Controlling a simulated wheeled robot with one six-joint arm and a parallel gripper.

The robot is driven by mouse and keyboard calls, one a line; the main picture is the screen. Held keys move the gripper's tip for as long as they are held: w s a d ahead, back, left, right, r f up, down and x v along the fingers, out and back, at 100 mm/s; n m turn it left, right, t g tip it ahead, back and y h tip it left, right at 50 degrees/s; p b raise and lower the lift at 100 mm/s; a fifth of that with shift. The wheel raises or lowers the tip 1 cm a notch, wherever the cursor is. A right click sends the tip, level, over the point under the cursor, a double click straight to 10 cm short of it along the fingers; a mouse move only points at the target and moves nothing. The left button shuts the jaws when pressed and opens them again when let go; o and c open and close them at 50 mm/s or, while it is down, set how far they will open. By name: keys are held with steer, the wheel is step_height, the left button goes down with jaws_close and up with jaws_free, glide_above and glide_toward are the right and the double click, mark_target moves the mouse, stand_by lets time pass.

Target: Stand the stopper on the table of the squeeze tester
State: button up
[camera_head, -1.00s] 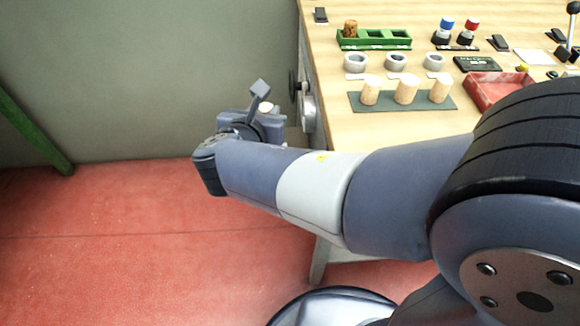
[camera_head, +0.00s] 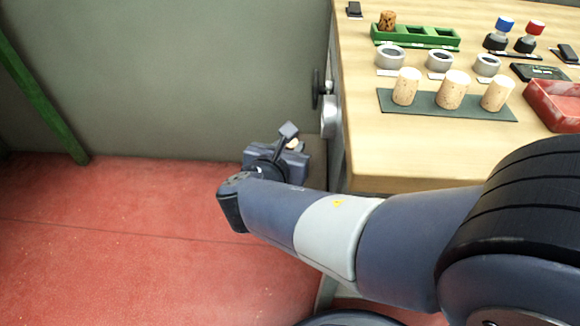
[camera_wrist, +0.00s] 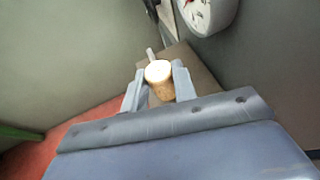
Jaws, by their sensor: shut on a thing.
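A cork stopper (camera_wrist: 159,82) with a pale round top is held between the two fingers of my gripper (camera_wrist: 158,80) in the wrist view. In the head view my gripper (camera_head: 290,146) is left of the bench's end, and a small pale bit of the stopper (camera_head: 293,144) shows there. A round white dial (camera_wrist: 207,10) is beyond the fingers at upper right. A brownish flat surface (camera_wrist: 200,82) lies behind the stopper; I cannot tell whether it is the squeeze tester's table. At the bench end are a round metal housing (camera_head: 329,116) and dark handwheel (camera_head: 316,90).
On the bench (camera_head: 400,160), several corks stand on a dark mat (camera_head: 430,108). A green post (camera_head: 45,105) stands left; red floor is open.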

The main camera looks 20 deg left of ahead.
step_height(320, 180, down, 4)
steer(key=shift+f+b, duration=0.25)
steer(key=shift+b, duration=0.75)
steer(key=shift+f, duration=0.15)
steer(key=o, duration=0.9)
steer(key=shift+s+r, duration=0.2)
steer(key=shift+r, duration=0.2)
steer(key=shift+p+v, duration=2.1)
steer(key=shift+v, duration=3.65)
